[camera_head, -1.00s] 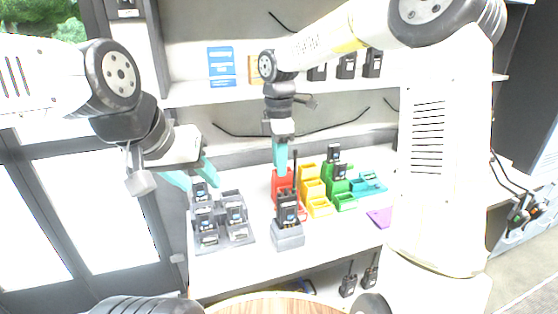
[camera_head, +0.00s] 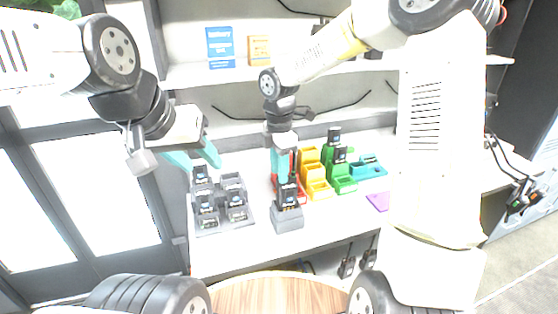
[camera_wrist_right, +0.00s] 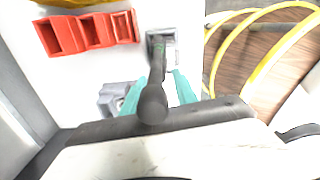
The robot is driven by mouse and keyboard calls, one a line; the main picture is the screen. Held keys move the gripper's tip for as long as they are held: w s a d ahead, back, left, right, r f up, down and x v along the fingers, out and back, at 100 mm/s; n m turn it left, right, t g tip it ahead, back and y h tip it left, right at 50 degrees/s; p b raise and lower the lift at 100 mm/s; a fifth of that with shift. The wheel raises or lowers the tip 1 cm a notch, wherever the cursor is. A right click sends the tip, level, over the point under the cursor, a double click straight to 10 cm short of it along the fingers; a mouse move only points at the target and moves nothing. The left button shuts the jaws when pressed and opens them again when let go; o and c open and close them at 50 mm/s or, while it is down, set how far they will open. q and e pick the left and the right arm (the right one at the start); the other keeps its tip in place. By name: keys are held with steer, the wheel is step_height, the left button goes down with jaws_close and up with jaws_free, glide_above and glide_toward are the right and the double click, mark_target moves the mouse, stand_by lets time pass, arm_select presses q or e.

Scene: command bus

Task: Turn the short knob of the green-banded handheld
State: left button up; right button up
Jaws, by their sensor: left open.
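A dark handheld radio (camera_head: 287,194) stands upright in a single grey dock (camera_head: 288,220) near the table's front edge. My right gripper (camera_head: 281,172) is right above it, pointing down. In the right wrist view the gripper's teal fingers (camera_wrist_right: 158,92) are apart, with the radio's thick black antenna (camera_wrist_right: 157,75) in the gap between them. A little green shows on the radio's top (camera_wrist_right: 160,46); its short knob cannot be made out. My left gripper (camera_head: 196,162) is open and empty, above the back of the grey multi-slot dock at left. No green band is clearly readable on any radio.
The grey multi-slot dock (camera_head: 222,226) holds several radios. Red, yellow (camera_head: 319,189), green (camera_head: 345,184) and teal (camera_head: 368,171) bins stand behind and to the right; radios stand in the green ones. A purple pad (camera_head: 378,201) lies at right. A round wooden top (camera_head: 280,296) is in front.

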jaws_close()
steer(key=shift+m, duration=1.5)
jaws_free()
steer(key=shift+r, duration=0.1)
step_height(320, 180, up, 8)
steer(key=shift+f, duration=0.15)
